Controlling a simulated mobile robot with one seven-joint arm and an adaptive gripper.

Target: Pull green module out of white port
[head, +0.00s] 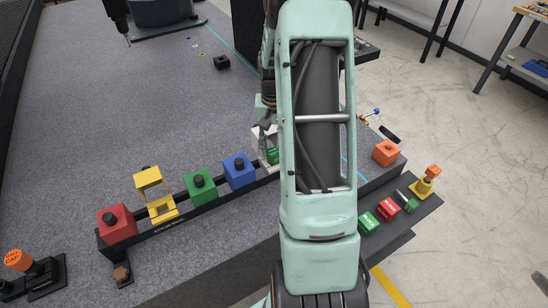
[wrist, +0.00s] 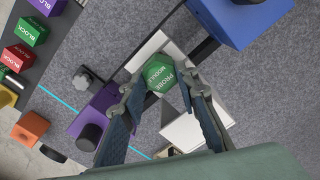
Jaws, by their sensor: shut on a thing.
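The green module (wrist: 158,72) is a hexagonal piece labelled "PROBE MODULE", in the upper middle of the wrist view. My gripper (wrist: 160,82) has one finger on each side of it and is shut on it. The white port (wrist: 147,52) shows as white surfaces around and beside the module; I cannot tell how deep the module sits in it. In the head view a bit of the green module (head: 273,156) shows beside my gripper (head: 267,150), left of my arm. My arm hides most of the port there.
A black rail carries a blue block (head: 239,171), a green block (head: 200,187), a yellow frame (head: 156,198) and a red block (head: 117,224), left of my gripper. A purple block (wrist: 97,122) stands close by in the wrist view. The granite behind the rail is mostly clear.

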